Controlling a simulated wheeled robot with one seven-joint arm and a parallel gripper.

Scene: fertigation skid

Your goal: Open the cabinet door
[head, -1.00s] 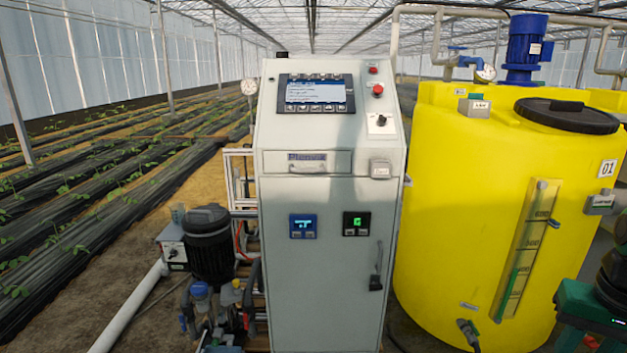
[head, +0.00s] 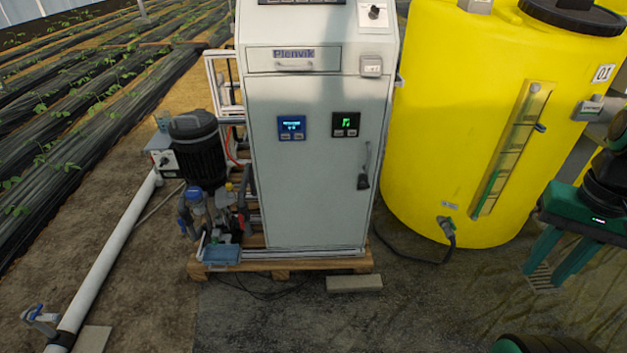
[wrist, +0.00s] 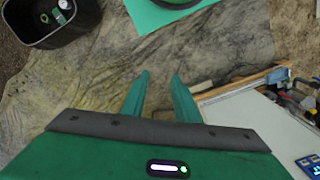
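The grey control cabinet (head: 310,190) stands upright on a wooden pallet in the middle of the head view. Its front door appears shut, with a dark vertical handle (head: 365,165) on the right side. My green gripper (head: 558,270) is at the right of the head view, well apart from the cabinet and in front of the yellow tank. In the wrist view my gripper (wrist: 160,80) points over the floor, its two fingers apart with nothing between them. The cabinet's pale edge (wrist: 255,115) shows at the lower right there; the handle is not visible in that view.
A yellow tank (head: 440,130) stands close on the cabinet's right, with a hose at its base. A pump (head: 195,145) and white pipe (head: 110,255) are on the left. A block (head: 354,283) lies before the pallet (head: 280,267). A black bin (wrist: 50,22) shows in the wrist view.

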